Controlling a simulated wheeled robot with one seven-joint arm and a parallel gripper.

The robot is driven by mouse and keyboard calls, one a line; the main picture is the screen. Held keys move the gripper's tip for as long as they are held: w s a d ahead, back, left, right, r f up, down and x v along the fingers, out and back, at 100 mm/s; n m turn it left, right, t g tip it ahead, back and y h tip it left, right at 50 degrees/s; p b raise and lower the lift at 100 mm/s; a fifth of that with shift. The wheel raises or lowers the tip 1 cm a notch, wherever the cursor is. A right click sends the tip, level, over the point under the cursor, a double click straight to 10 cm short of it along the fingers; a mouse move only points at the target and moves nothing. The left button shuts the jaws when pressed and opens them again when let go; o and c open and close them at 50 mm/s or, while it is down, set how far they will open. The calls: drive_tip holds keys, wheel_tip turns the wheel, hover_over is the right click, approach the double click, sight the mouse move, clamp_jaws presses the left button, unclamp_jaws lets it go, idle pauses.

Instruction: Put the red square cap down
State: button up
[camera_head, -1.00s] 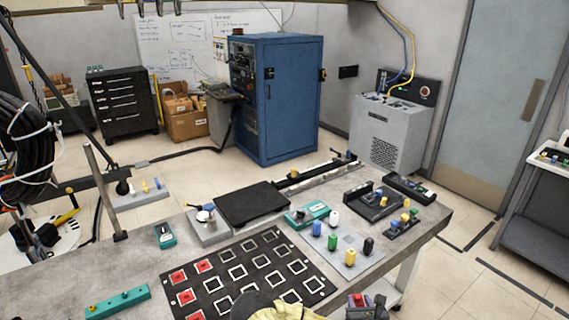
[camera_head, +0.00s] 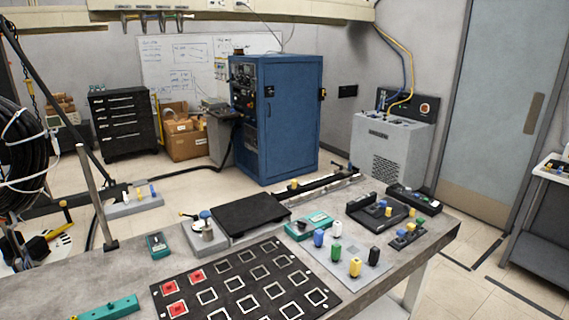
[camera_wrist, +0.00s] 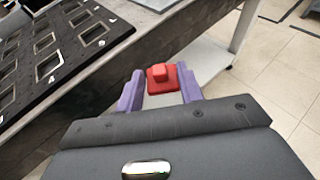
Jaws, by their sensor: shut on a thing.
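My gripper (camera_wrist: 160,90) shows in the wrist view with two purple fingers. It is shut on a red square cap (camera_wrist: 161,76), which has a smaller raised block on its top. The cap is held out past the table's front edge, apart from the table, with a white lower shelf and floor behind it. The black board (camera_head: 222,291) with white square outlines lies on the table; its near part also shows in the wrist view (camera_wrist: 62,58). Several red caps (camera_head: 170,287) sit in squares at the board's left end. My gripper is not in the head view.
The grey table (camera_head: 130,270) also carries a green bar (camera_head: 108,307) at front left, a black plate (camera_head: 250,212) behind the board, and a grey plate with coloured plugs (camera_head: 345,258) to the right. Most squares on the board are empty.

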drive_tip(key=s+a+r+p, duration=0.2)
drive_tip(key=a+r+p, duration=0.1)
drive_tip(key=r+p, duration=0.4)
drive_tip(key=s+a+r+p, duration=0.2)
drive_tip(key=a+r+p, duration=0.2)
drive_tip(key=p, duration=0.8)
wheel_tip(320, 180, up, 3)
drive_tip(key=shift+s+f, duration=0.1)
drive_tip(key=shift+s, duration=0.15)
drive_tip(key=shift+d, duration=0.1)
